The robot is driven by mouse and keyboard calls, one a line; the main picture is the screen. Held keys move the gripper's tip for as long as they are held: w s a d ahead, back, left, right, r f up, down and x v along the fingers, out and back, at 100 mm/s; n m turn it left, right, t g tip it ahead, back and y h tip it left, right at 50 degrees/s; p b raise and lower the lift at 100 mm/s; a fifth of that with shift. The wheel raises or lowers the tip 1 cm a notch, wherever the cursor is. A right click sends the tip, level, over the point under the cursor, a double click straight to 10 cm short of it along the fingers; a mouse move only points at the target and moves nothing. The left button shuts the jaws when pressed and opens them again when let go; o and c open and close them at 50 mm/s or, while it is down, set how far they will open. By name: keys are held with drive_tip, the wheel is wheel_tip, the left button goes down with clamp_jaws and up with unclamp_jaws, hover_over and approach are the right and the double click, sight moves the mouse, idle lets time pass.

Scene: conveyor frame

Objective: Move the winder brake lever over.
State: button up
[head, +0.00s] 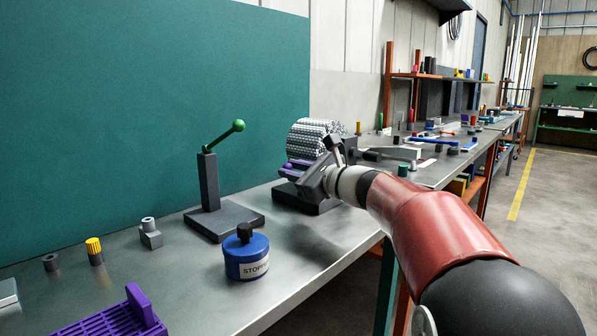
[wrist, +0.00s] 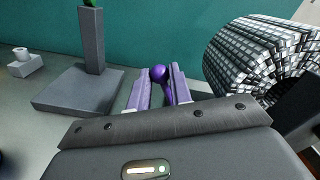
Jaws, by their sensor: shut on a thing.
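The winder is a grey, mesh-patterned drum (head: 315,138) on a dark stand (head: 308,199) on the bench; its drum also fills the right of the wrist view (wrist: 262,55). The winder brake lever (wrist: 159,73) is purple with a ball knob, and it shows between my fingertips beside the drum. My gripper (head: 296,168) has lavender fingers and is shut on the lever just below the knob; it also shows in the wrist view (wrist: 160,84). The lever's lower end is hidden behind my gripper body. In the head view my gripper hides most of the lever.
A green ball-ended lever (head: 227,133) on a grey post stands left of the winder. A blue STOP-labelled pot (head: 246,256), a yellow-capped cylinder (head: 95,250), a grey block (head: 150,234) and a purple basket (head: 115,316) sit nearer. A teal panel (head: 150,110) rises behind.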

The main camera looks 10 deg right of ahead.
drive_tip(key=shift+s+a+f, duration=0.1)
drive_tip(key=shift+a+f, duration=0.05)
drive_tip(key=shift+s+a+f+b, duration=0.55)
drive_tip(key=shift+a+f+b, duration=0.3)
drive_tip(key=shift+b, duration=0.4)
drive_tip(key=o, duration=0.8)
drive_tip(key=shift+d, duration=0.1)
drive_tip(key=shift+o, duration=0.2)
